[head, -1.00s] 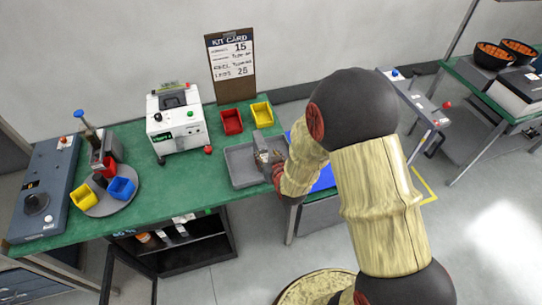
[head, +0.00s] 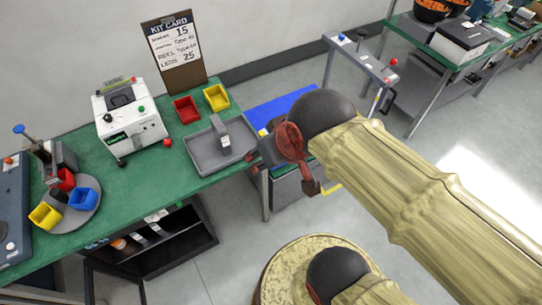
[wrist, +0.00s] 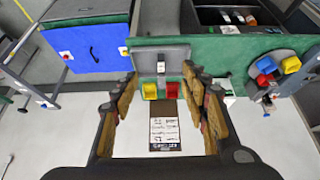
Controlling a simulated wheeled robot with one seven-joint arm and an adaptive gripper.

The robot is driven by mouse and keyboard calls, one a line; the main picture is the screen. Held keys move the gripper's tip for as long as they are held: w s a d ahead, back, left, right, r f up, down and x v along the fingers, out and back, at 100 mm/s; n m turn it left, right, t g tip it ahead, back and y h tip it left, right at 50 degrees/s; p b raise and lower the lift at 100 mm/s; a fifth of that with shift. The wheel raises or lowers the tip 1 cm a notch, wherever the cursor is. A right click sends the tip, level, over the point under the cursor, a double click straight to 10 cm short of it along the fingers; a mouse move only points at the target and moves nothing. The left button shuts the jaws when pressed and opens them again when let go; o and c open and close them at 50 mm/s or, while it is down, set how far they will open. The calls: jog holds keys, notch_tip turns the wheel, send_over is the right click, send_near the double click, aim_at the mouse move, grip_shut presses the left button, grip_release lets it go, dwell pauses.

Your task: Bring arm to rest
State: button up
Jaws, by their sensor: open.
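My gripper (wrist: 160,82) is open in the wrist view, with nothing between its spread fingers. In the head view the end of my arm (head: 272,150) is off the right end of the green bench (head: 190,170), partly hidden behind its own links. A grey tray (head: 204,158) stands near that end of the bench, apart from my gripper. A grey block with a white label (head: 221,132) stands in the tray; it also shows in the wrist view (wrist: 161,66).
Red (head: 187,110) and yellow (head: 216,97) bins, a kit card (head: 173,52) and a white machine (head: 130,120) stand on the bench. A blue panel (head: 283,108) and grey stand (head: 362,60) are beyond my arm. Open floor lies at right.

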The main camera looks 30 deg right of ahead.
jog(key=shift+s, duration=0.55)
notch_tip(320, 180, down, 9)
jog(key=b, duration=0.9)
jog(key=shift+r, duration=0.1)
jog(key=shift+c, duration=0.9)
